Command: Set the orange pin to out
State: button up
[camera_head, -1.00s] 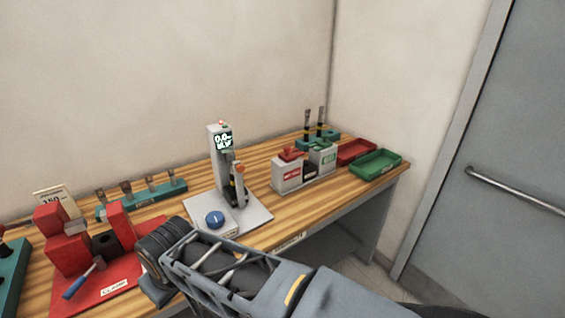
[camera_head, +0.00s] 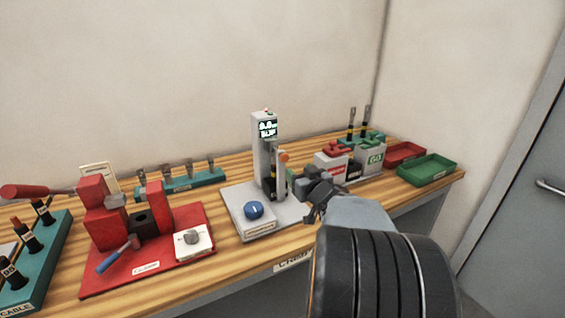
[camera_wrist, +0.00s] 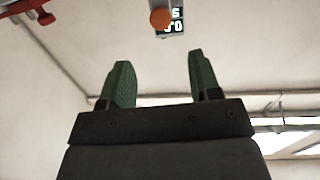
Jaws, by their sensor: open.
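The orange pin (camera_head: 284,157) is a small orange knob on the right side of the upright grey tester (camera_head: 264,146) with a lit display. It also shows at the top of the wrist view (camera_wrist: 160,19), beside the display. My gripper (camera_head: 310,183) is just right of and below the pin in the head view, apart from it. In the wrist view my two green fingertips (camera_wrist: 158,78) are spread wide with nothing between them. The pin lies beyond the fingertips there, roughly midway between them. How far the pin sticks out is too small to tell.
The tester's base carries a blue knob (camera_head: 254,210). A red clamp fixture (camera_head: 97,208) stands left on the bench. Boxes with red and green tops (camera_head: 332,164), a red tray (camera_head: 403,154) and a green tray (camera_head: 428,169) are right. Tool racks line the back.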

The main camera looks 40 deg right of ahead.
aim_at(285, 158)
jog(key=shift+t+y, duration=0.4)
jog(key=shift+y, duration=0.1)
jog(key=w, duration=0.4)
jog(key=w+d, duration=0.1)
jog(key=w, duration=0.3)
jog(key=w+d+p, duration=0.1)
jog(key=w, duration=0.4)
jog(key=shift+d+f, duration=0.25)
jog(key=shift+c, duration=0.2)
grip_shut()
